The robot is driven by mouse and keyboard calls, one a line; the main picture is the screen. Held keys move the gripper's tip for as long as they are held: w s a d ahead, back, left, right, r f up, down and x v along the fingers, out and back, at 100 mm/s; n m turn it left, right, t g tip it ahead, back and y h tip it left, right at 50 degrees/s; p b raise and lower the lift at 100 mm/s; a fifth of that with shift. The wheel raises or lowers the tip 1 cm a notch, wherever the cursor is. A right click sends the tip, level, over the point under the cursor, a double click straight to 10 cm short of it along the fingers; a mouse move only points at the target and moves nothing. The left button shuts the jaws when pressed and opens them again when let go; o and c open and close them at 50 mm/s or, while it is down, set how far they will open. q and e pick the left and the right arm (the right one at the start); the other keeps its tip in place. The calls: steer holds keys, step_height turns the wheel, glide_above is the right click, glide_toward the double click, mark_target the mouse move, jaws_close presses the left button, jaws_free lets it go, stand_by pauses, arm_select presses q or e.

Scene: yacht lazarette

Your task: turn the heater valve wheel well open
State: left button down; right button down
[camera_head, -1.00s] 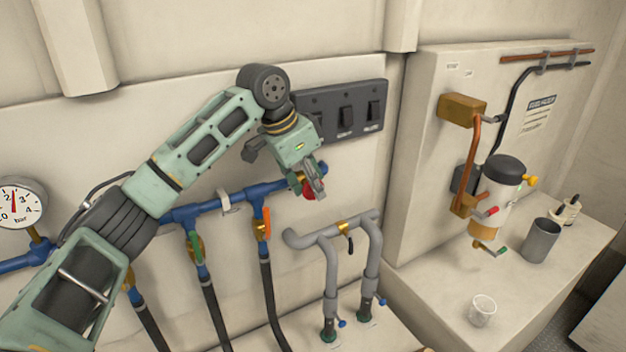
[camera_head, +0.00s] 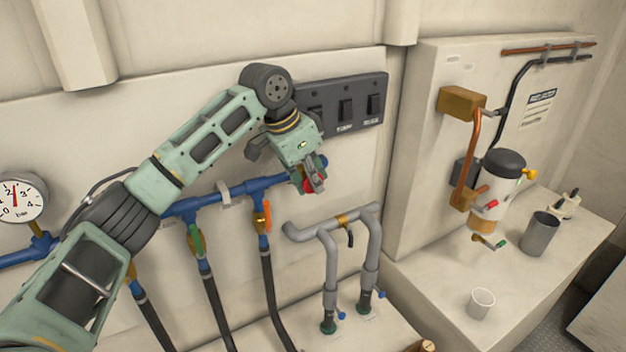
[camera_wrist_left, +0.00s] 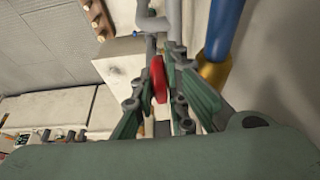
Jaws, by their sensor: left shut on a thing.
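The red valve wheel (camera_head: 311,184) is at the right end of the blue pipe manifold (camera_head: 245,189) on the wall. It is mostly hidden by my left gripper (camera_head: 314,184), which comes in from above and is shut on it. In the left wrist view the red wheel (camera_wrist_left: 158,79) is seen edge-on between the two green fingers of my left gripper (camera_wrist_left: 160,85). How far the wheel is turned cannot be told. My right gripper is not in view.
A gauge (camera_head: 17,199) is on the wall at left. Valves with green and orange (camera_head: 267,213) levers and black hoses hang from the manifold. Grey looped pipes (camera_head: 332,232) stand just below right. A black switch panel (camera_head: 345,105) is behind. A filter canister (camera_head: 500,185) and cups stand at right.

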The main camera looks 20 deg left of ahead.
arm_select(q)
steer(key=shift+s+a+f+t+h+b, duration=0.1)
steer(key=shift+f+t+h+b, duration=0.15)
steer(key=shift+t+h+b, duration=0.7)
steer(key=t+h+b, duration=0.1)
steer(key=b, duration=0.3)
steer(key=shift+t+h, duration=0.25)
steer(key=shift+a+r+t+h+b, duration=0.1)
steer(key=shift+t+h+b, duration=0.6)
steer(key=shift+b, duration=0.45)
steer(key=shift+r, duration=0.1)
steer(key=c, duration=1.8)
jaws_free()
steer(key=shift+s, duration=0.1)
steer(key=shift+o, duration=0.2)
